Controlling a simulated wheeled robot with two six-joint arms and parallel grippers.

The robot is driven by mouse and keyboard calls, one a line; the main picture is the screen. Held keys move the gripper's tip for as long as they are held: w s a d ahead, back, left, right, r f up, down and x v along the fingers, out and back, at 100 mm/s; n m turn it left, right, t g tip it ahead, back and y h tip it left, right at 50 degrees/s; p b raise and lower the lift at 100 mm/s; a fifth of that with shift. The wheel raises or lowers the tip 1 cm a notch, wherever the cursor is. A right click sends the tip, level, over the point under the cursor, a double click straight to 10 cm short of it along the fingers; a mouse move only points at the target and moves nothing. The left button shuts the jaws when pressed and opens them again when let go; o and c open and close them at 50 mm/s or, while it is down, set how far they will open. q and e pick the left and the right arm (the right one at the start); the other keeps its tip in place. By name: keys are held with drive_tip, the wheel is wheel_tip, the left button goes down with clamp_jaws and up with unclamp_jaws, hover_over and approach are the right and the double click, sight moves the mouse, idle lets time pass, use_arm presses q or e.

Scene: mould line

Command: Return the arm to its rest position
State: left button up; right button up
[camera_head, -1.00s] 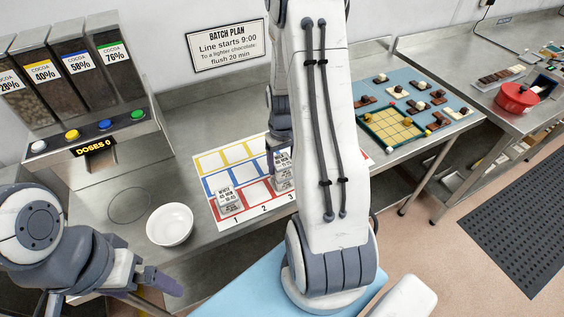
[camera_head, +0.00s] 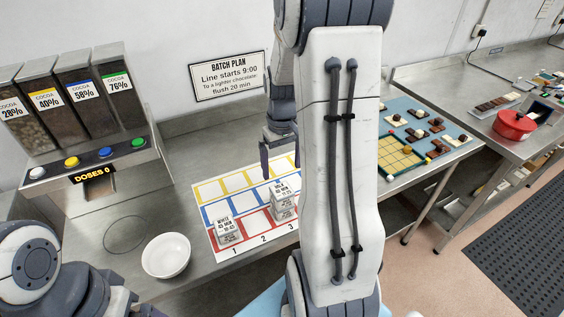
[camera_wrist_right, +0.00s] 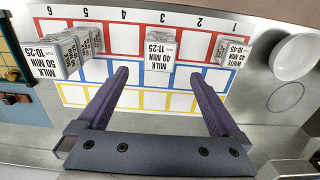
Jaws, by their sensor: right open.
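My right gripper (camera_head: 274,163) hangs open and empty above the back of the planning mat (camera_head: 207,190); its spread fingers also show in the right wrist view (camera_wrist_right: 158,78). A white block (camera_head: 226,230) stands in the red row at slot 1. A milk block (camera_head: 283,203) stands near slot 3; the right wrist view shows it labelled 40 min (camera_wrist_right: 160,50). Further blocks, one labelled milk 50 min (camera_wrist_right: 62,55), stand near slots 5 and 6, hidden by my arm in the head view. My left gripper (camera_head: 125,303) is cut off at the lower left.
A white bowl (camera_head: 166,256) stands left of the mat. Cocoa dispensers (camera_head: 85,80) stand at the back left. A blue board with chocolates (camera_head: 425,120) lies to the right, and a red pot (camera_head: 514,124) stands on the far bench.

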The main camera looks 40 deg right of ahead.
sight(282, 191)
drive_tip(key=shift+r, duration=0.8)
drive_tip(key=shift+f, duration=0.15)
wheel_tip(282, 191, down, 13)
drive_tip(key=shift+s+r+p, duration=0.1)
drive_tip(key=shift+r+p, duration=0.1)
drive_tip(key=shift+p, duration=0.2)
wheel_tip(282, 191, up, 2)
drive_tip(key=shift+r, duration=0.75)
